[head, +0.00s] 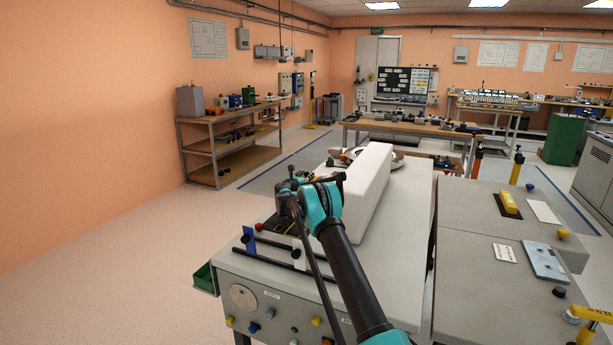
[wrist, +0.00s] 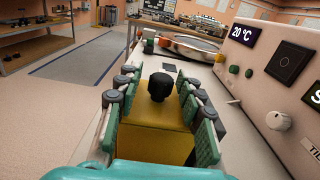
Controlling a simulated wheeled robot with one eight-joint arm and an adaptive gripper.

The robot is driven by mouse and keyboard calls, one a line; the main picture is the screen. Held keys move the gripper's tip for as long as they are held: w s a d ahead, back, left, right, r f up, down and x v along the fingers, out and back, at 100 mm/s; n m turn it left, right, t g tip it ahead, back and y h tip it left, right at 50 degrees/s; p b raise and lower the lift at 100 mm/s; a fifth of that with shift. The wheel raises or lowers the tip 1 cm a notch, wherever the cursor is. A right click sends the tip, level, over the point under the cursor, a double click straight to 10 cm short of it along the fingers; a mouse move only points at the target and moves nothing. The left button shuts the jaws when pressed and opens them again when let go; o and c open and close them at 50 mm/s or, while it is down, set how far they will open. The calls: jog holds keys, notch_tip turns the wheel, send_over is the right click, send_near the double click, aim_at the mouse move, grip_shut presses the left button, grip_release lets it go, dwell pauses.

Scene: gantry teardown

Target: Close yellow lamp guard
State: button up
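A yellow part with a black knob on top (wrist: 160,112), which looks like the lamp guard, shows in the wrist view between my two fingers. My gripper (wrist: 162,105) has its green-padded fingers spread apart, one on each side of it. I cannot tell whether the pads touch its sides. In the head view my gripper (head: 312,180) is over the left part of the light grey bench (head: 400,215), beside the long white housing (head: 368,185). The yellow part is hidden there by my arm, so whether it is open or closed is unclear.
In the wrist view the housing's panel (wrist: 275,85) with a 20 °C display and knob stands close on the right. A round metal piece (wrist: 190,47) lies beyond the fingers. A grey cabinet (head: 500,240) with a yellow handle stands right. Floor at left is clear.

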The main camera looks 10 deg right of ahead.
dwell(0.3)
jog(key=v, duration=1.2)
